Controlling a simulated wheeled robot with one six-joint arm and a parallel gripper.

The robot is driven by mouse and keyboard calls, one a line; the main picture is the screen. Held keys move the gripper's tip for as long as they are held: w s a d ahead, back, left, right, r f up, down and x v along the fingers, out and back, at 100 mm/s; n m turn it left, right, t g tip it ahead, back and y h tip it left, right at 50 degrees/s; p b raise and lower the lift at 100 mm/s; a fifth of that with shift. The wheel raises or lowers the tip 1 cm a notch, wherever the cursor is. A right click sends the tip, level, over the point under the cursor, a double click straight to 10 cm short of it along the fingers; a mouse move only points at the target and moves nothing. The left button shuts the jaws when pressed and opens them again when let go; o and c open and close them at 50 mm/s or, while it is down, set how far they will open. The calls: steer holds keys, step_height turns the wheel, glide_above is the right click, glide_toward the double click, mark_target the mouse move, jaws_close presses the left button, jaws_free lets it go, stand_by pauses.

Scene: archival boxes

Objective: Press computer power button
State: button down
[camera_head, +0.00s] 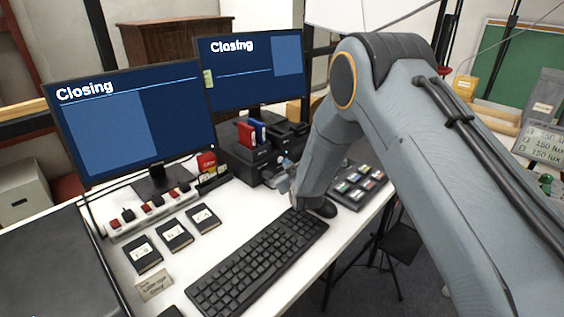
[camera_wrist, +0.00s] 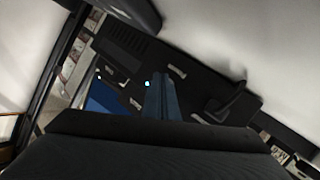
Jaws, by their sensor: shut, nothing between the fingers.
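The computer (camera_head: 247,163) is a small black box on the white desk under the right monitor, with red and blue items on top. My gripper (camera_head: 286,166) is at the computer's right front, partly hidden by my arm. In the wrist view my gripper (camera_wrist: 158,80) is shut and empty, its fingers pointing at the dark face of the black unit (camera_wrist: 125,58). A small white light (camera_wrist: 126,82) shows just left of the fingertips. I cannot tell whether the fingertips touch the power button. Both the left monitor (camera_head: 130,120) and the right monitor (camera_head: 250,70) read "Closing".
A keyboard (camera_head: 258,265) lies in front, with a mouse (camera_head: 323,208) near my wrist. A power strip (camera_head: 150,207) with red switches and several black labelled cards lie at the left.

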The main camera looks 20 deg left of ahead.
steer(key=shift+s+d+r, duration=0.1)
steer(key=shift+s+d+p, duration=0.3)
steer(key=shift+d+p, duration=0.05)
steer(key=shift+d, duration=0.35)
steer(key=shift+s+d+p, duration=0.3)
steer(key=shift+d, duration=0.45)
steer(key=shift+s+d+p, duration=0.3)
steer(key=shift+s+d, duration=0.05)
steer(key=shift+d, duration=0.45)
steer(key=shift+s+d+p, duration=0.3)
steer(key=shift+d, duration=0.45)
steer(key=shift+d, duration=0.1)
